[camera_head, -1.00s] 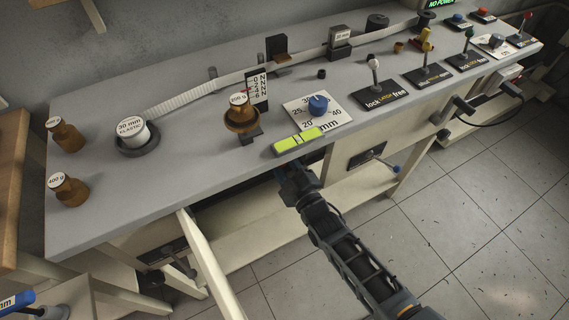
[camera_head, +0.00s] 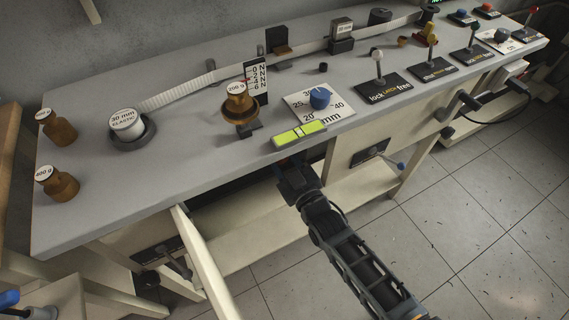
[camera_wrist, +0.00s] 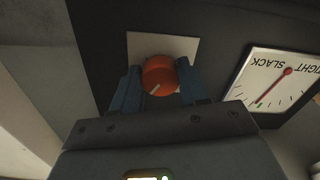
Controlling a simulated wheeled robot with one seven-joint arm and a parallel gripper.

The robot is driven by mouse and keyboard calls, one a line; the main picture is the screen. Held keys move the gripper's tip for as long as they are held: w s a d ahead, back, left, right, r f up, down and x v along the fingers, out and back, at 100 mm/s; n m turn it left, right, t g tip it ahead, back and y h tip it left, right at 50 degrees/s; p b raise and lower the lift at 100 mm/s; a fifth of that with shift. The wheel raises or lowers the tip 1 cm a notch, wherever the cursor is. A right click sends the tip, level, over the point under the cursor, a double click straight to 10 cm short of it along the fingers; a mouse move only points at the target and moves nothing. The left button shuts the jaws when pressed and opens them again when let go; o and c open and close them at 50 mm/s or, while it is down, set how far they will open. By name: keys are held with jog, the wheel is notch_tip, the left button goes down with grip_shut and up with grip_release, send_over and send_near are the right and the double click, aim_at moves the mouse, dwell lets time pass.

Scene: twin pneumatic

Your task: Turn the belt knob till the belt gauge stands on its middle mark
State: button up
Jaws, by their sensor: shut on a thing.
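The orange-red knob (camera_wrist: 160,76) with a pale pointer line sits on a white plate on a dark panel in the wrist view. My gripper (camera_wrist: 160,88) has its blue fingers shut on the knob, one on each side. To the right is a white gauge (camera_wrist: 272,82), upside down in this view, marked TIGHT and SLACK. Its red needle points to the lower left, leaning to the picture-left side of its scale. In the head view my gripper (camera_head: 291,168) is under the bench's front edge; the knob and gauge are hidden there.
The grey bench top (camera_head: 195,135) overhangs my gripper. On it stand a blue dial (camera_head: 320,98), a yellow-green level (camera_head: 299,134), brown weights, a belt and several levers. A panel with a blue-tipped lever (camera_head: 372,154) is right of my arm. Open floor lies in front.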

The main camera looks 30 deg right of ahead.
jog(key=m+b, duration=0.2)
jog(key=m, duration=0.3)
jog(key=shift+a, duration=0.1)
jog(key=shift+m, duration=0.4)
jog(key=o, duration=1.1)
jog(key=shift+c, duration=0.2)
jog(key=s, duration=0.7)
jog(key=shift+s, duration=0.4)
jog(key=shift+s, duration=0.1)
